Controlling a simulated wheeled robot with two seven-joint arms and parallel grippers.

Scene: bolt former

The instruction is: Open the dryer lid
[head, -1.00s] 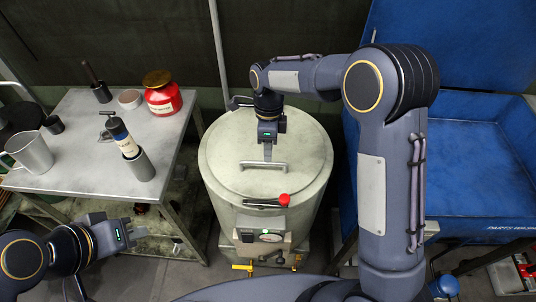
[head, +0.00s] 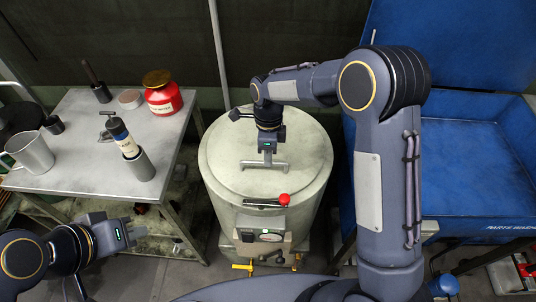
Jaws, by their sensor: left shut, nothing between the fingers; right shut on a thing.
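The dryer (head: 220,220) is a pale round drum in the middle of the head view. Its round lid (head: 300,155) lies flat on top and looks closed, with a bar handle (head: 249,166) across it. My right gripper (head: 266,162) reaches down over the lid from behind and is shut on the handle; its fingers partly hide the bar's middle. A latch lever with a red knob (head: 284,199) sits at the drum's front rim. My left gripper (head: 136,232) is shut and empty, low at the left, apart from the dryer.
A blue parts washer (head: 475,165) stands at right. My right arm spans the space between the dryer and the washer.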

